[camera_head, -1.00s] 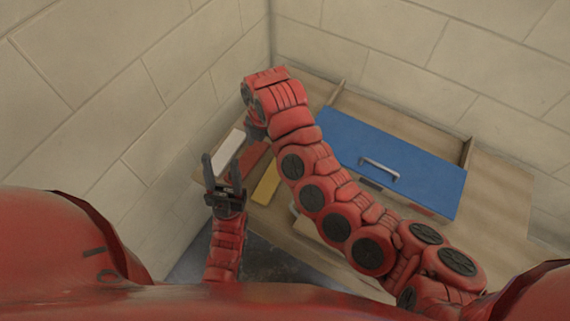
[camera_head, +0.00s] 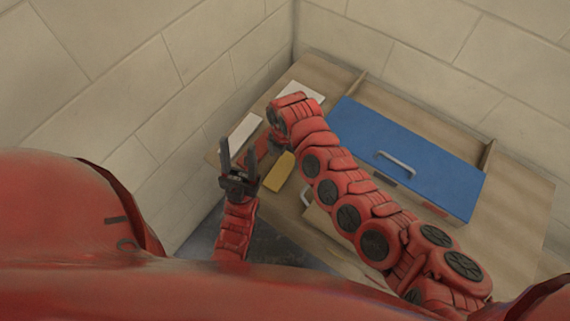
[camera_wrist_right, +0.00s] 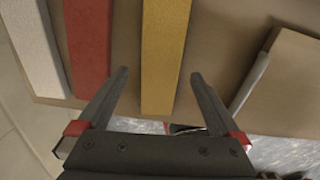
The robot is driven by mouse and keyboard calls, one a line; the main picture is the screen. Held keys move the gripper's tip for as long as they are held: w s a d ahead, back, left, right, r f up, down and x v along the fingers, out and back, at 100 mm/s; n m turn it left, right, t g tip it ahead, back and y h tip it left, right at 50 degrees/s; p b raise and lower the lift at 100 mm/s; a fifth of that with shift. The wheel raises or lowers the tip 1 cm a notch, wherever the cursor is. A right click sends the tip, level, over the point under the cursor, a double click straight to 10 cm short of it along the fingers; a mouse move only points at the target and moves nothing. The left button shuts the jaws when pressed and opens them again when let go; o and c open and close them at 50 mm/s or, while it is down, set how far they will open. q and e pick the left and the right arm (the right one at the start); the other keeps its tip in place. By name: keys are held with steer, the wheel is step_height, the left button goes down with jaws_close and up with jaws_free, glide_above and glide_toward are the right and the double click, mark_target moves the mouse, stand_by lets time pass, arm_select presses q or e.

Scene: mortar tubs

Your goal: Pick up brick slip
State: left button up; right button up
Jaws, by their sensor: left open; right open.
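Three long slips lie side by side on the wooden bench: a white one (camera_head: 244,131), a red one (camera_wrist_right: 88,45) and a yellow one (camera_head: 278,172). The right wrist view shows the white (camera_wrist_right: 36,45) and yellow (camera_wrist_right: 164,50) slips too. My right gripper (camera_wrist_right: 160,73) is open and empty, its fingers to either side of the yellow slip's near part in the picture. I cannot tell its height above the bench. In the head view the right arm partly hides the slips. My left gripper (camera_head: 238,147) is open and empty, pointing up in the picture before the bench's left front edge.
A blue box (camera_head: 400,150) with a grey handle (camera_head: 396,164) stands right of my right arm. Another pale flat piece (camera_head: 297,88) lies at the back left. Block walls (camera_head: 420,60) close in the left and back. Bare bench (camera_head: 510,210) shows at right.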

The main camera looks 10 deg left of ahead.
step_height(320, 180, down, 4)
steer(key=shift+r, duration=0.15)
steer(key=shift+d, duration=0.1)
jaws_close()
stand_by(0.4)
